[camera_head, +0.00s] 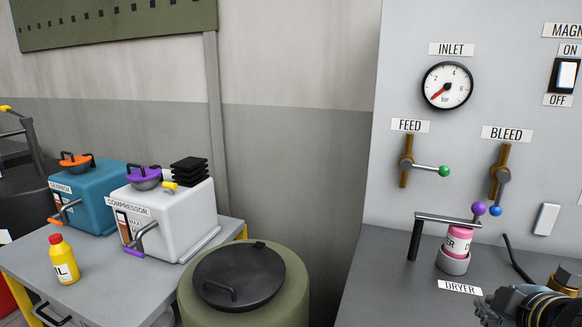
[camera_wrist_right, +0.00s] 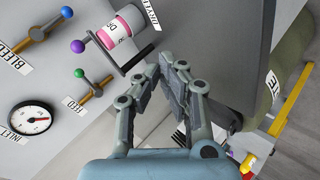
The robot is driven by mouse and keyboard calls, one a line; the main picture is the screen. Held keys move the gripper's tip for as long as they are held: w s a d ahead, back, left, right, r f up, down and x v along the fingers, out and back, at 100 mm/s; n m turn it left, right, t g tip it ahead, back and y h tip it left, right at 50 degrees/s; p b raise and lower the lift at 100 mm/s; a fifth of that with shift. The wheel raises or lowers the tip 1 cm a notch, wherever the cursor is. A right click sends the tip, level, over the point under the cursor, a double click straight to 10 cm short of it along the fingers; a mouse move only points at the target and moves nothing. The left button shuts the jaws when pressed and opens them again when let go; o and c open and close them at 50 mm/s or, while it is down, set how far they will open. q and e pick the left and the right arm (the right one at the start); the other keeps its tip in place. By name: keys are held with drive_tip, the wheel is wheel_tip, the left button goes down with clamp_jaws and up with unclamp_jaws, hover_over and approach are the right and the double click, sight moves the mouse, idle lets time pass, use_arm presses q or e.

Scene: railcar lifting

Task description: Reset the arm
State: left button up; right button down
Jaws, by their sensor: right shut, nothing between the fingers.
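My right gripper (camera_wrist_right: 166,72) is shut and empty in the right wrist view, its fingers near the dark edge of the panel counter. Part of it seems to show at the bottom right corner of the head view (camera_head: 492,308), mostly cut off. The pink dryer canister (camera_head: 458,241) stands in a grey cup under a handle with a purple knob (camera_head: 478,209). It also shows beyond my fingers in the right wrist view (camera_wrist_right: 122,25), apart from them. My left gripper is not in view.
The wall panel carries an inlet gauge (camera_head: 447,86), a green-knobbed feed lever (camera_head: 445,171) and a blue-knobbed bleed lever (camera_head: 495,210). A lidded green drum (camera_head: 285,308) stands between the counter and the table. The table holds a white compressor (camera_head: 190,222), a teal box (camera_head: 90,190) and a yellow bottle (camera_head: 64,262).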

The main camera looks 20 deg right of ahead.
drive_tip(key=s+a+f+m+g+y, duration=0.2)
drive_tip(key=s+a+m+g+y, duration=0.35)
drive_tip(key=s+a, duration=0.65)
wheel_tip(320, 180, down, 34)
drive_tip(key=d+g+b, duration=0.1)
drive_tip(key=d+b, duration=0.1)
drive_tip(key=b, duration=0.6)
drive_tip(key=s+d+f+g+b, duration=0.1)
drive_tip(key=s+f+b, duration=0.5)
drive_tip(key=s+f, duration=1.3)
wheel_tip(320, 180, down, 4)
drive_tip(key=shift+d+r+m+h, duration=0.1)
drive_tip(key=shift+d+m+h, duration=0.05)
drive_tip(key=shift+m+h, duration=0.3)
drive_tip(key=shift+s+g, duration=0.1)
drive_tip(key=shift+g, duration=0.25)
